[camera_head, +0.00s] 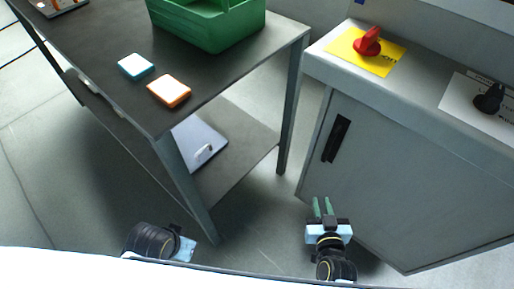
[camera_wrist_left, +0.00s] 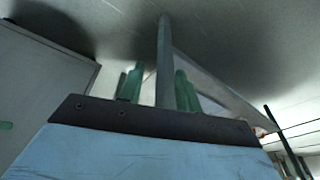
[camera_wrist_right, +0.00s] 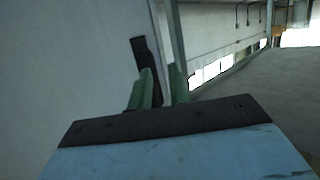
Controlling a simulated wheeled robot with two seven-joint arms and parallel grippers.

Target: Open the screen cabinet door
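The grey screen cabinet (camera_head: 400,190) stands at the right in the head view. Its front door (camera_head: 370,185) looks shut, with a black upright handle (camera_head: 336,139) near its left edge. The handle also shows in the right wrist view (camera_wrist_right: 140,50), just beyond the fingertips. My right gripper (camera_head: 322,202) is below the handle in the head view, its green fingers apart and empty. It seems clear of the door. My left gripper (camera_head: 185,248) is low beside the table leg in the head view, its fingers hidden there. The left wrist view shows its fingers (camera_wrist_left: 158,82) apart and empty.
A dark table (camera_head: 105,60) at the left holds a green crate (camera_head: 215,30), a blue-edged block (camera_head: 136,67) and an orange-edged block (camera_head: 169,91). Its lower shelf bears a flat grey item (camera_head: 200,140). A red knob (camera_head: 367,42) and a black knob (camera_head: 489,98) top the cabinet.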

